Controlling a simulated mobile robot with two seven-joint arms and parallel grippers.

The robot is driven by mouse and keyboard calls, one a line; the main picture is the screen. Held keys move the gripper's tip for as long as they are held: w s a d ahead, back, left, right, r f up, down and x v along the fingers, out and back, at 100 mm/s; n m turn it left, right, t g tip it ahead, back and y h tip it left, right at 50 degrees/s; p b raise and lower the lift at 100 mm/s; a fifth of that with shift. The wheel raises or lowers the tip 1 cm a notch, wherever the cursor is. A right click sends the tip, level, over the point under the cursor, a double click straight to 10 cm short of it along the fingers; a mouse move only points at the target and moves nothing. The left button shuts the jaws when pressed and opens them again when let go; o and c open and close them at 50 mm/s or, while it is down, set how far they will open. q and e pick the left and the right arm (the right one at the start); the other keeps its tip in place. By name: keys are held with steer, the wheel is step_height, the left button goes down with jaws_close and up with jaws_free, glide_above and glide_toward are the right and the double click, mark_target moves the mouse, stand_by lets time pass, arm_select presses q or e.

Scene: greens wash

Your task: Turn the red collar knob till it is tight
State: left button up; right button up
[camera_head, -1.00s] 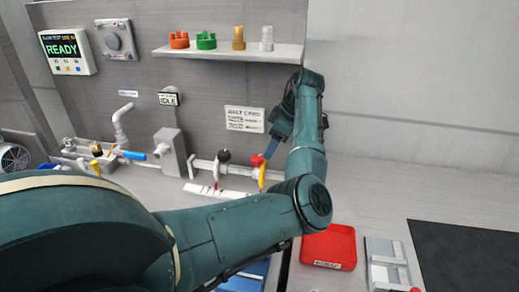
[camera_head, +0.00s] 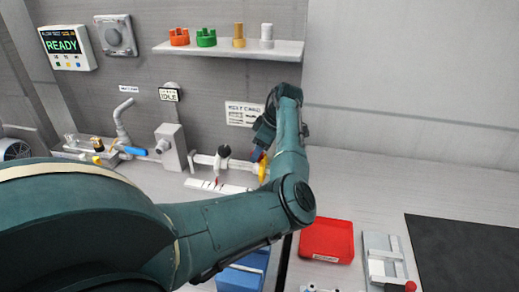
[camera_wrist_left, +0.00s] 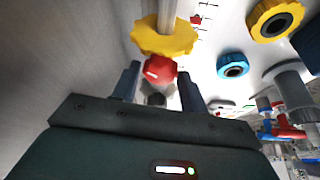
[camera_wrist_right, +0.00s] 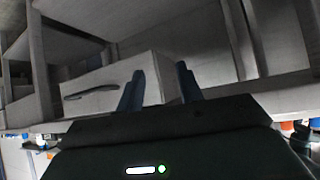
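The red collar knob (camera_wrist_left: 158,69) shows in the left wrist view, just in front of a yellow scalloped wheel (camera_wrist_left: 165,38) on a grey pipe. My left gripper (camera_wrist_left: 160,72) is open, its dark fingers on either side of the knob with gaps visible. Whether the fingers reach fully around it is unclear. In the head view the left gripper (camera_head: 264,134) hides most of the knob, beside the yellow wheel (camera_head: 263,168). My right gripper (camera_wrist_right: 158,80) is open and empty, before a pale drawer front (camera_wrist_right: 100,90).
A shelf (camera_head: 230,50) with several coloured collars is above the pipe line. A blue ring (camera_wrist_left: 233,66) and another yellow ring (camera_wrist_left: 275,18) are right of the knob in the left wrist view. A red tray (camera_head: 327,241) and black mat (camera_head: 465,255) lie at right.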

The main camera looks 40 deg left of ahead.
arm_select(q)
steer(key=c, duration=0.6)
steer(key=shift+w+a+f+n+g+b, duration=0.1)
steer(key=shift+n+g+b, duration=0.3)
steer(key=shift+n, duration=0.5)
steer(key=shift+n+h+b, duration=0.3)
steer(key=shift+n, duration=0.4)
arm_select(e)
steer(key=shift+w+a, duration=0.15)
steer(key=shift+w, duration=0.1)
arm_select(q)
steer(key=shift+c, duration=0.2)
steer(key=o, duration=1)
arm_select(e)
steer(key=shift+s+f, duration=0.15)
